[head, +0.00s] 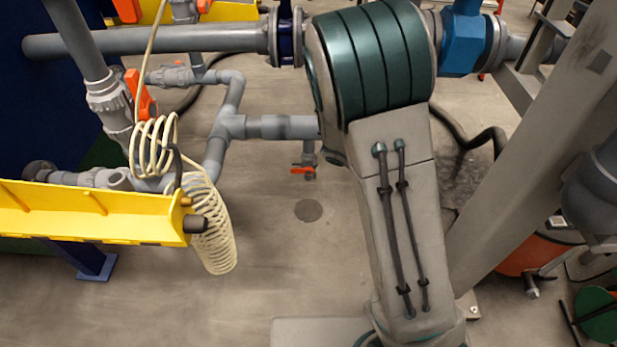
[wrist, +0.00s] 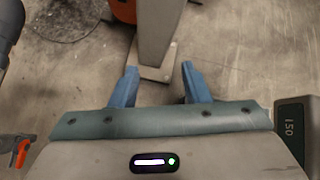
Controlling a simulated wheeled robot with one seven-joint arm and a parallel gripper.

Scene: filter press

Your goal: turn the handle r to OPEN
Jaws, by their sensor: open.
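Several orange valve handles show, and no label tells which one is handle r. One large orange handle (head: 141,96) stands at the left of the head view on grey piping. A small orange handle (head: 303,171) hangs under the grey pipe left of my arm. An orange handle (wrist: 21,153) also shows at the lower left of the wrist view, apart from my gripper. My gripper (wrist: 160,72) has two blue fingers spread apart with nothing between them. It points at the floor and a post's foot. In the head view my gripper is hidden.
A yellow trough (head: 85,213) with a coiled cream hose (head: 212,225) is at the left. A slanted grey beam (head: 545,145) stands right of my arm. A red-orange drum (head: 530,252) is behind the beam. Floor between trough and arm is open, with a round drain (head: 308,210).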

